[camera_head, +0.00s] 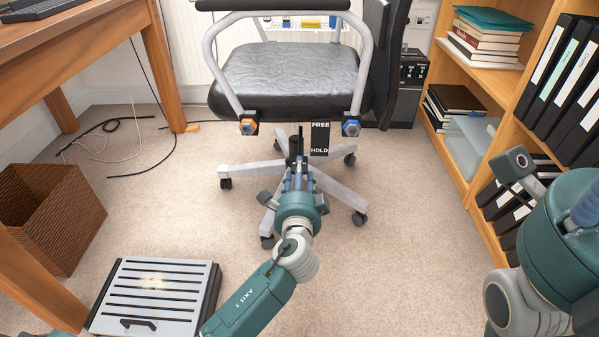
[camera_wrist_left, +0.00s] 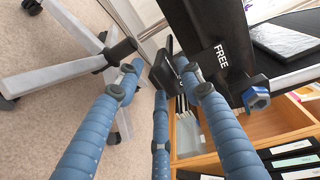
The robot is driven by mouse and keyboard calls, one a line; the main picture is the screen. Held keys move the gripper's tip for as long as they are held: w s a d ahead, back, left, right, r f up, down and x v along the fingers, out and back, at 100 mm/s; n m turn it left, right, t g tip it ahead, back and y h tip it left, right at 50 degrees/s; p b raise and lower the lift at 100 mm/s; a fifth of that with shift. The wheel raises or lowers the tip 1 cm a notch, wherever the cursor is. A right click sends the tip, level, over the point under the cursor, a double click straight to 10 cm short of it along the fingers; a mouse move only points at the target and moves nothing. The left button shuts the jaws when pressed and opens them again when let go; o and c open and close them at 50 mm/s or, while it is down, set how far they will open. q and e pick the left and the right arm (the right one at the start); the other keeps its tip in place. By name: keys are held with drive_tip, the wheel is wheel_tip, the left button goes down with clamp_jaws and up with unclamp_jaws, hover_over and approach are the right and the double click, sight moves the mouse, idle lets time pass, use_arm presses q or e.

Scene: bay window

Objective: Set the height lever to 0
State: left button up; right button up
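The office chair (camera_head: 290,75) stands ahead, with a black FREE/HOLD plate (camera_head: 320,139) hanging under its seat; FREE is at the top, HOLD at the bottom. The plate also shows in the left wrist view (camera_wrist_left: 222,55). A black paddle (camera_wrist_left: 161,72), seemingly the height lever, is beside the plate; its setting is unclear and no 0 is visible. My left gripper (camera_head: 298,172) reaches under the seat. In the wrist view its blue fingers (camera_wrist_left: 163,80) are spread around the paddle, apparently not closed on it. My right gripper (camera_head: 587,205) is at the right edge, fingertips out of frame.
The star base (camera_head: 340,189) spreads on the carpet. A bookshelf (camera_head: 480,200) is at right, a wicker bin (camera_head: 48,215) and desk (camera_head: 75,35) at left, and a slatted footrest (camera_head: 150,318) in front.

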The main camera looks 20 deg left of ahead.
use_arm(q)
drive_tip(key=f+v, duration=0.1)
drive_tip(key=v, duration=0.9)
drive_tip(key=shift+s+r, duration=0.35)
drive_tip(key=shift+r, duration=0.1)
drive_tip(key=shift+d, duration=0.15)
